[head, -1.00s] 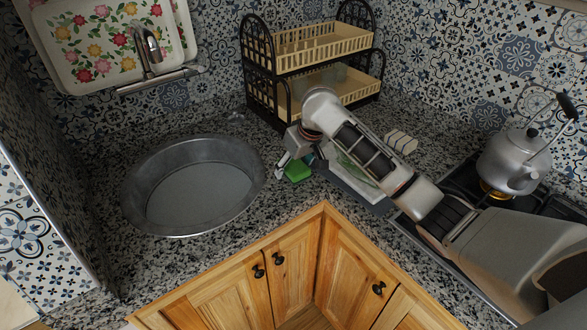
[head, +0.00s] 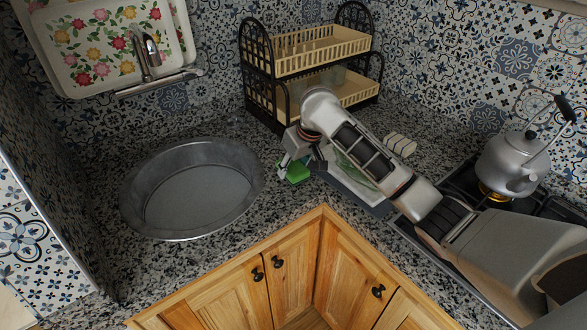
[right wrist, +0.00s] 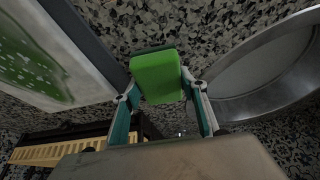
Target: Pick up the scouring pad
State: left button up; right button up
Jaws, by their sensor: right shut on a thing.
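The scouring pad (head: 298,173) is a small bright green block at the counter's inner corner, right of the round metal sink. My right gripper (head: 287,167) is at the pad, its arm coming in from the right. In the right wrist view the pad (right wrist: 157,77) sits between the two fingers of the gripper (right wrist: 160,88), which are shut on its sides. I cannot tell whether the pad is clear of the counter. My left gripper is not in view.
The round sink (head: 250,205) lies left of the pad. A tray with a green pattern (head: 352,172) lies under my right arm. A two-tier dish rack (head: 318,50) stands behind. A kettle (head: 512,160) sits on the lit stove at right.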

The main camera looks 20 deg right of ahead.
aim_at(294, 167)
notch_tip(294, 167, up, 20)
dwell(0.3)
jog(key=shift+f, duration=0.1)
jog(key=o, duration=0.4)
jog(key=shift+c, duration=0.2)
jog(key=c, duration=0.4)
jog(key=shift+c, duration=0.2)
jog(key=shift+d+f, duration=0.1)
